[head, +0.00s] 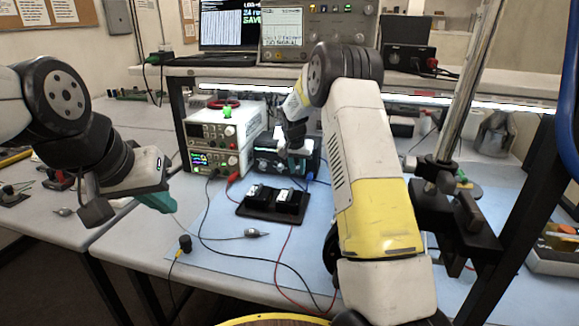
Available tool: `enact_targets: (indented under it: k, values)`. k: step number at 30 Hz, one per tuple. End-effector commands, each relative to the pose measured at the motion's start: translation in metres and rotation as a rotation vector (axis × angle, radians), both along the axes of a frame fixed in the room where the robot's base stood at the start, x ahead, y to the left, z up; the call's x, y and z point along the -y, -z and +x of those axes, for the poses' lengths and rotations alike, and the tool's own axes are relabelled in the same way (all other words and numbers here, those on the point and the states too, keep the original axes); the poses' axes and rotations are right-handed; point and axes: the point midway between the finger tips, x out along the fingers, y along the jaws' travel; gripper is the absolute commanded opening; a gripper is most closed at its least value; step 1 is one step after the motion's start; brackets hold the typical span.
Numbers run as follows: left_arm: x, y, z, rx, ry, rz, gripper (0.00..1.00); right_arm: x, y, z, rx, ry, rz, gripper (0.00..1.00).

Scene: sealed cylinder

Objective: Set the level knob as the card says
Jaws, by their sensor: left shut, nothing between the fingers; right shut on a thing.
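A dark instrument (267,163) with a lit front stands on the blue mat at the centre, beside the stacked white units. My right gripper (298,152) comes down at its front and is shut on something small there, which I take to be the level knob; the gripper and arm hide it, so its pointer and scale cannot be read. My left gripper (158,203), with teal fingertips, is shut and empty, held out at the left, away from the instruments. I cannot make out the card with the setting.
Two white bench units (215,150) are stacked left of the dark instrument. A black block with two light-topped parts (262,203) lies in front. Red and black leads cross the blue mat (215,235). A metal upright (470,80) stands at right. An oscilloscope (288,32) sits on the shelf.

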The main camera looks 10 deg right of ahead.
Motion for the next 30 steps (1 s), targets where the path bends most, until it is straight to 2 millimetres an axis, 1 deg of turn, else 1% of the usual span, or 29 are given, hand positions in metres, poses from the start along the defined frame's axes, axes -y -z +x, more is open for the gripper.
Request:
enact_targets:
  k: [4,18,24,30]
  values:
    - [0.0000,0.0000,0.0000,0.000,0.000,0.000,0.00,-0.0050,0.0005,0.0011,-0.030,-0.004,-0.073,0.00]
    - [0.0000,0.0000,0.0000,0.000,0.000,0.000,0.00,-0.0110,0.0028,0.0037,-0.161,-0.002,-0.385,0.00]
    - [0.0000,0.0000,0.0000,0.000,0.000,0.000,0.00,-0.0115,0.0032,0.0045,-0.198,-0.002,-0.476,0.00]
    - [0.0000,0.0000,0.0000,0.000,0.000,0.000,0.00,-0.0120,0.0037,0.0043,-0.219,0.000,-0.520,0.00]
